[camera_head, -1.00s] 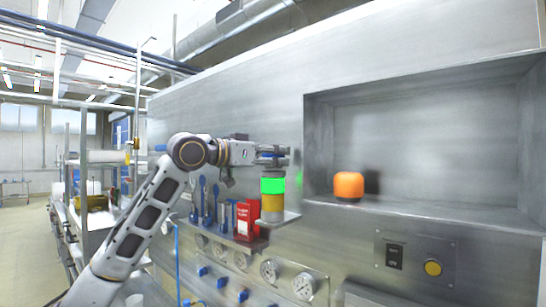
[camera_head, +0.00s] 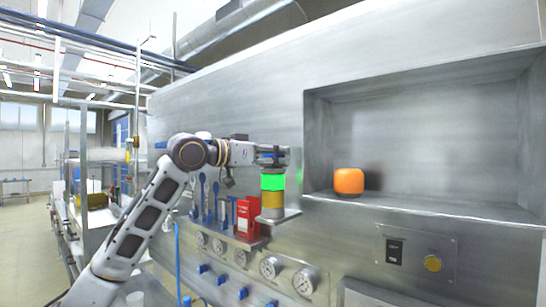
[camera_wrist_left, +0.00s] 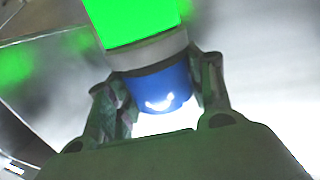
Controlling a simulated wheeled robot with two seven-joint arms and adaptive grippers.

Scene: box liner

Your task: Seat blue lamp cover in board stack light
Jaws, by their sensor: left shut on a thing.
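The board stack light stands on a small ledge, with a lit green section (camera_head: 272,182) above an amber section (camera_head: 272,201). My left gripper (camera_head: 272,153) is at its top. In the left wrist view my left gripper (camera_wrist_left: 160,85) is shut on the blue lamp cover (camera_wrist_left: 158,88), with a finger on each side. The cover lines up with a grey ring (camera_wrist_left: 147,52) and the glowing green section (camera_wrist_left: 130,18) beyond it. It appears to touch the ring; whether it is fully seated I cannot tell. In the head view the fingers mostly hide the cover. My right gripper is not in view.
An orange rounded object (camera_head: 348,181) sits in the wall recess (camera_head: 440,208) to the right. Blue-handled tools (camera_head: 204,200) and a red box (camera_head: 246,216) are close left of the stack light. Gauges (camera_head: 270,267) and blue valves (camera_head: 222,281) lie below.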

